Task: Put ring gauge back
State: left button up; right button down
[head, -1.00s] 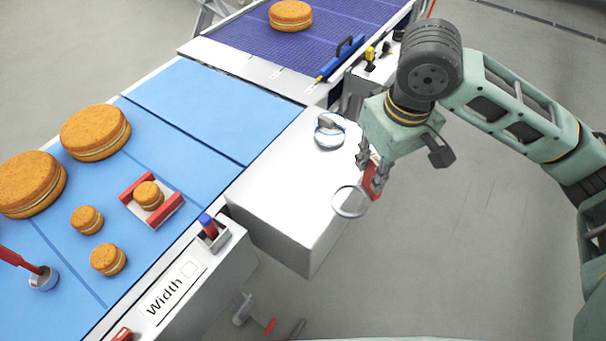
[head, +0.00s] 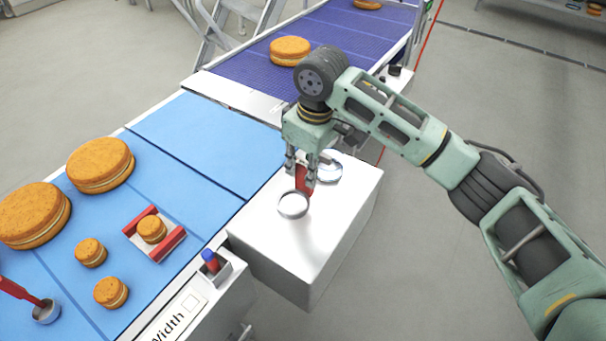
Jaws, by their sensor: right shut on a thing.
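The ring gauge (head: 293,205) is a silver ring with a red handle. My right gripper (head: 302,178) is shut on its red handle and holds it over the white box-shaped stand (head: 335,215). I cannot tell whether the ring touches the stand's top. A round clear and silver item (head: 328,168) lies on the stand just behind and right of the gripper, partly hidden by it. My left gripper is not in view.
A blue belt (head: 205,125) at left carries several filled rounds (head: 100,165) and a red gauge block (head: 170,245). A purple conveyor (head: 250,68) with rounds runs behind. A Width panel (head: 180,310) with a blue-red plug (head: 210,260) is at the front. The stand's front right top is clear.

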aim_at(304, 180)
jog(key=shift+w+a+f, duration=0.15)
jog(key=shift+w+a, duration=0.05)
notch_tip(304, 180, down, 3)
jog(key=shift+p, duration=0.8)
jog(key=shift+f, duration=0.55)
jog(key=shift+f, duration=0.1)
jog(key=c, duration=1.7)
grip_release()
jog(key=r+b, duration=0.1)
jog(key=r, duration=0.6)
jog(key=d+r+b, duration=0.1)
jog(key=r, duration=0.3)
jog(key=shift+s+b, duration=0.3)
jog(key=shift+s, duration=0.05)
jog(key=shift+s+d+r, duration=0.1)
jog(key=shift+r, duration=0.5)
